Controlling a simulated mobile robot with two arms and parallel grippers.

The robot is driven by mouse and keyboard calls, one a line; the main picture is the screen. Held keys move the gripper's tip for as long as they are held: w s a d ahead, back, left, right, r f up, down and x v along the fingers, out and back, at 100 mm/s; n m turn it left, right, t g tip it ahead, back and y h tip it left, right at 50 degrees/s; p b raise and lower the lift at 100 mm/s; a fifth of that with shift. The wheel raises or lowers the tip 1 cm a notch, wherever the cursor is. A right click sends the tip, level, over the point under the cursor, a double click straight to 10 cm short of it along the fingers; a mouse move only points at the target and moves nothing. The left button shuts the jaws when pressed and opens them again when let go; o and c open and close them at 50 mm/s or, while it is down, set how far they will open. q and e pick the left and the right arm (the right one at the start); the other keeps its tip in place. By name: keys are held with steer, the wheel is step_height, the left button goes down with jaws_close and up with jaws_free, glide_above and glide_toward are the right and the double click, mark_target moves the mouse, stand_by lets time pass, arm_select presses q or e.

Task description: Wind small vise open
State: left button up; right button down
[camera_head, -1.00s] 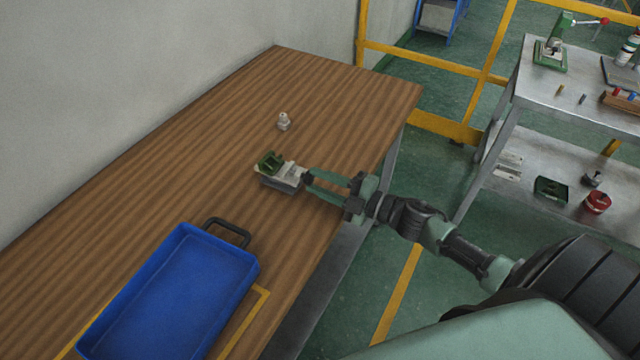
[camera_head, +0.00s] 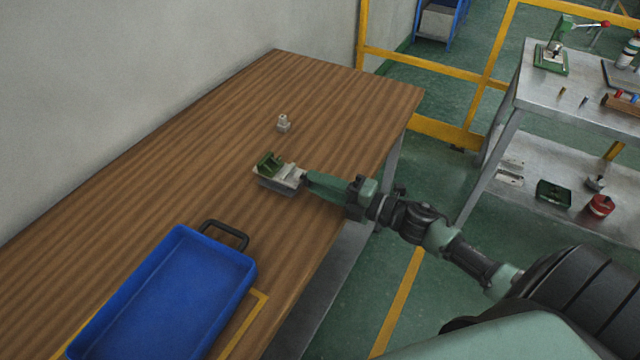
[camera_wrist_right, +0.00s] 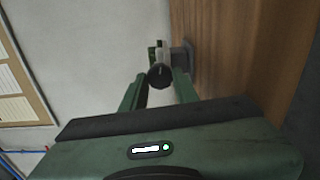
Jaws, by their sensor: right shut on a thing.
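The small vise (camera_head: 280,178), grey with a green part at its far left end, stands on the wooden table. My right gripper (camera_head: 309,177) reaches it from the right and is shut on its handle end. In the right wrist view the dark round knob (camera_wrist_right: 160,76) of the vise sits between the two green fingers of the right gripper (camera_wrist_right: 160,85). The vise body (camera_wrist_right: 184,58) shows behind the knob, against the wood. The exact gap between the vise jaws is too small to tell. My left gripper is not in view.
A small light fitting (camera_head: 283,123) stands behind the vise on the table (camera_head: 330,90). A blue tray (camera_head: 165,300) with a black handle lies at the front left. A metal bench (camera_head: 530,90) with tools stands at the right, across a green floor.

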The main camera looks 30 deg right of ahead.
steer(key=c, duration=1.1)
jaws_free()
steer(key=shift+o, duration=0.2)
steer(key=b+v, duration=0.1)
steer(key=v, duration=0.5)
steer(key=shift+s+d+f, duration=0.15)
steer(key=shift+s, duration=0.1)
steer(key=shift+s+d, duration=0.35)
steer(key=shift+s, duration=0.2)
